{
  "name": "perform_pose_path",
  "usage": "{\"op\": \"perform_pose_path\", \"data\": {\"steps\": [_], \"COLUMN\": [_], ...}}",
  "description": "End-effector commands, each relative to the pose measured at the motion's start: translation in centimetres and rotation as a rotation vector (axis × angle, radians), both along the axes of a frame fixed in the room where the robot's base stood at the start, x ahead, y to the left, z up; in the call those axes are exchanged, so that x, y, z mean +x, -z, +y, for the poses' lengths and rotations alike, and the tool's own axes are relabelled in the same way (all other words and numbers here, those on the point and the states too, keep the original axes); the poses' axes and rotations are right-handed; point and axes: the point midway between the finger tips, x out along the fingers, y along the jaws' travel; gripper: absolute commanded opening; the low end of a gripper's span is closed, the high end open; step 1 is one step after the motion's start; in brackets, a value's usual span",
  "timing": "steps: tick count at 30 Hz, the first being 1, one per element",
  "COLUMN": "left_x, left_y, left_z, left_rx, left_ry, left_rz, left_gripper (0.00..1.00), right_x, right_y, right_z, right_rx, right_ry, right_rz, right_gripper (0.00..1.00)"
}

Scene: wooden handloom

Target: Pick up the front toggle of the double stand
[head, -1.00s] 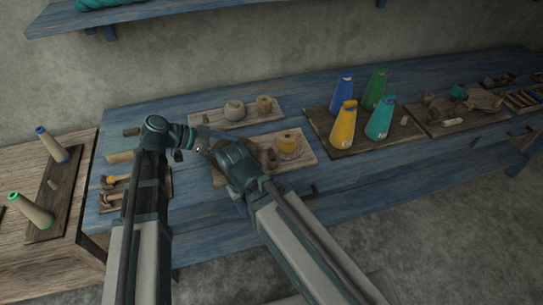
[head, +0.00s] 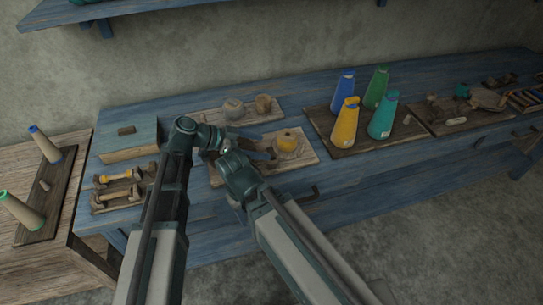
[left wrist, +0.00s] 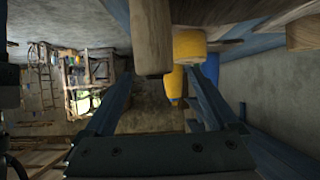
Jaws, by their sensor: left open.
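My left gripper (head: 268,152) is open over the board (head: 304,165) that bears the yellow-wound spool (head: 287,138). In the left wrist view a plain wooden cylinder (left wrist: 150,38), which looks like the toggle, is close up between the two spread fingers (left wrist: 160,95), towards the top. No grip on it shows. The yellow spool (left wrist: 188,46) is just right of it there. In the head view my arm and fingers hide most of the board's left part, so I cannot make out the toggle or which one is in front.
Yellow (head: 344,126) and teal (head: 382,122) cones stand on a board to the right, with blue and green ones behind. Yellow-banded tools (head: 118,177) lie to the left.

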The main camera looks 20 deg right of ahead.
Motion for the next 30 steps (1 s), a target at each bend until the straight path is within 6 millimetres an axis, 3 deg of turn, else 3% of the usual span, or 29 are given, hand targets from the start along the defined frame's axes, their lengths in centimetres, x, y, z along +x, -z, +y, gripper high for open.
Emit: {"op": "perform_pose_path", "data": {"steps": [5, 12, 17, 23, 30], "left_x": [-0.1, -0.8, -0.6, -0.6, -0.6], "left_y": [0.4, 2.8, 3.4, 3.2, 3.2], "left_z": [-0.3, -2.4, -4.1, -4.2, -4.2], "left_rx": [0.000, 0.000, 0.000, 0.000, 0.000], "left_ry": [0.000, 0.003, 0.002, 0.000, 0.000], "left_rz": [-0.001, -0.001, 0.000, 0.000, 0.000], "left_gripper": [0.93, 0.93, 0.93, 0.93, 0.53], "right_x": [0.0, 0.0, 0.0, 0.0, 0.0], "right_y": [0.4, 2.8, 3.4, 3.2, 3.2], "right_z": [0.0, 0.0, 0.0, 0.0, 0.0], "right_rx": [0.000, 0.000, 0.000, 0.000, 0.000], "right_ry": [0.000, 0.000, 0.000, 0.000, 0.000], "right_rz": [0.000, 0.000, 0.000, 0.000, 0.000], "right_gripper": [0.50, 0.50, 0.50, 0.50, 0.50]}}
